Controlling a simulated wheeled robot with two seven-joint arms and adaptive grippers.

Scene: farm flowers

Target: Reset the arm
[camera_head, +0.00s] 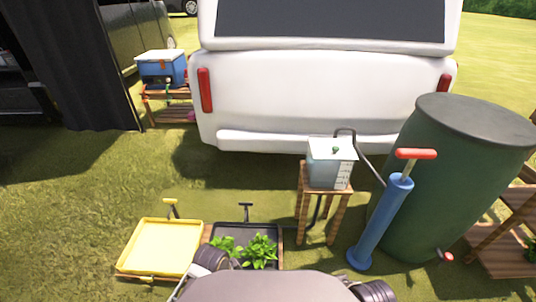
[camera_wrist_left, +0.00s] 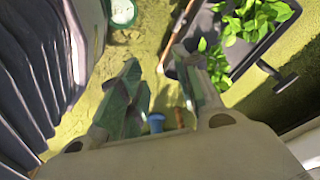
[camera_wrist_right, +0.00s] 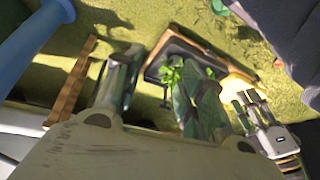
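My left gripper (camera_wrist_left: 157,60) shows in the left wrist view with its two fingers spread and nothing between them. My right gripper (camera_wrist_right: 168,66) shows in the right wrist view, also with fingers apart and empty. Past its fingers lies a dark tray (camera_wrist_right: 190,47) with green plants. In the head view, only dark rounded parts of my arms show at the bottom edge; neither gripper's fingers are visible there. The left wrist view also shows a dark planted tray (camera_wrist_left: 262,50) at the upper right, beyond the left gripper.
In the head view, a yellow tray (camera_head: 160,248) and a black planted tray (camera_head: 283,238) lie at lower left. A blue pump (camera_head: 381,225) and green barrel (camera_head: 450,180) stand to the right. A white vehicle (camera_head: 320,95) is behind.

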